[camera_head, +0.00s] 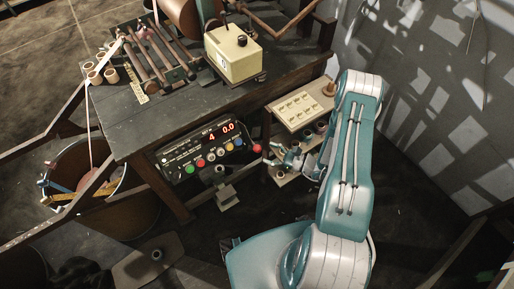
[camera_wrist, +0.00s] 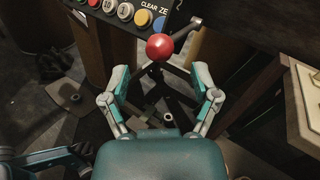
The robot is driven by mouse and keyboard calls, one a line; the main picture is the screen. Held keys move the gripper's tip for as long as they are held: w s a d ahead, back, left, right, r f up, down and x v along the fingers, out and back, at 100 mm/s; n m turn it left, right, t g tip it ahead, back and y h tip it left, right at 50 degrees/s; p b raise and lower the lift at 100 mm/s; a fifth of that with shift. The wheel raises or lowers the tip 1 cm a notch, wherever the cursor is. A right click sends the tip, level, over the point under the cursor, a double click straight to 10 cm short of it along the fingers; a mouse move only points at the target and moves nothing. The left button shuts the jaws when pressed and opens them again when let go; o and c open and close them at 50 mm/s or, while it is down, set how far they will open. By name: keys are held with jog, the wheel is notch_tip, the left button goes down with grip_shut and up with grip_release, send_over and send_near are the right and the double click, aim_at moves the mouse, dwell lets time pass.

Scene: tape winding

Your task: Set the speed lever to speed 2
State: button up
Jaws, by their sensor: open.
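The speed lever is a metal arm with a red ball knob (camera_wrist: 159,47) at the lower right corner of the dark control panel. The knob also shows in the camera_head view (camera_head: 257,148). My gripper (camera_wrist: 161,76) is open and empty, its two fingers apart on either side below the knob. The knob appears centred between them and slightly beyond the tips, with no visible contact. In the camera_head view my gripper (camera_head: 287,156) is just right of the knob. The control panel (camera_head: 205,146) shows red digits, 4 and 0.0.
The panel hangs under the front edge of a dark workbench (camera_head: 150,132). Coloured buttons line it. A side shelf with a cream tray (camera_head: 299,105) stands close to my arm. A cream box (camera_head: 234,54) with a black knob sits on the bench. A bin (camera_head: 92,170) stands left.

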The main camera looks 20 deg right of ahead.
aim_at(257, 148)
jog(key=x, duration=0.5)
grip_shut()
